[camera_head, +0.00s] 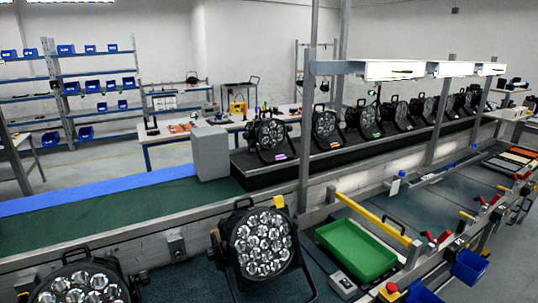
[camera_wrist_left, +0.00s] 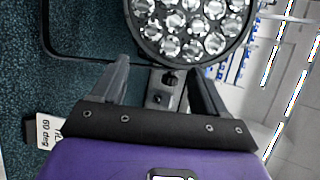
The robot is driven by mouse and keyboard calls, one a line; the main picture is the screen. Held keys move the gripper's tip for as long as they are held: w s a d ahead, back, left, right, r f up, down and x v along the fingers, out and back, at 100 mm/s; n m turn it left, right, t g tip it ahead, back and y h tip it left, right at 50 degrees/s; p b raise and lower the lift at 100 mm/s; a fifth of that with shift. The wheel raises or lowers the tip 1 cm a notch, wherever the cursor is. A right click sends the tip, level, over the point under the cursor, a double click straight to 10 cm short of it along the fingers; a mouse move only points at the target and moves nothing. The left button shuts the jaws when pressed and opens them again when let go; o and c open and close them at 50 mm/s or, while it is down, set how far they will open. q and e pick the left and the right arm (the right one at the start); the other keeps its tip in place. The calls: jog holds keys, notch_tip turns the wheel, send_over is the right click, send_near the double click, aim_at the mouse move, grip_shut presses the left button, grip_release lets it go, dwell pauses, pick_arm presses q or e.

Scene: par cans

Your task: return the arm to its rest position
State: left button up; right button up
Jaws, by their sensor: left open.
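My left gripper (camera_wrist_left: 158,68) is in the left wrist view only, with its two dark fingers apart. A round black par can (camera_wrist_left: 190,28) with several clear lenses is beyond the fingertips at the top of that view. A grey metal bracket (camera_wrist_left: 162,90) shows between the fingers; I see no grip on it and cannot tell whether a finger touches it. In the head view no arm or gripper of mine shows. One par can (camera_head: 262,243) stands on the near bench at the centre, and another (camera_head: 82,287) is cut off at the lower left.
A green tray (camera_head: 355,250) lies right of the central par can, by a yellow bar (camera_head: 372,218). A grey box (camera_head: 210,153) stands on the belt behind, before a row of par cans (camera_head: 325,128). A post (camera_head: 306,120) rises mid-view.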

pick_arm(q)
jog(key=s+d+f+g+h, duration=0.2)
jog(key=f, duration=0.3)
jog(key=s+d+f+g+h, duration=0.1)
jog(key=s+d+f+h, duration=0.1)
jog(key=f, duration=0.4)
jog(key=s+d+f+g+h, duration=0.1)
jog(key=s+d+f+g, duration=0.1)
jog(key=f, duration=0.4)
jog(key=shift+s+d+f+g+h, duration=0.15)
jog(key=shift+s+d+g+h, duration=0.2)
jog(key=shift+d, duration=0.2)
jog(key=s+d+f+n+g+h, duration=0.1)
jog(key=s+d+f+n+h, duration=0.3)
jog(key=d+f, duration=0.3)
jog(key=s+d+f+n+g+h, duration=0.1)
jog(key=s+d+f+n+h, duration=0.25)
jog(key=d+f+h, duration=0.35)
jog(key=shift+w+d+f+n+t+y+b, duration=0.1)
jog(key=shift+f+n+t+y+b, duration=0.45)
jog(key=shift+f+n, duration=0.6)
jog(key=shift+w+d+f+n+t+y+b, duration=0.1)
jog(key=shift+f+n+t+y+b, duration=0.55)
jog(key=shift+f, duration=0.8)
pick_arm(e)
jog(key=shift+w+f, duration=0.2)
jog(key=shift+f, duration=0.4)
jog(key=shift+w+f, duration=0.15)
jog(key=shift+f, duration=0.4)
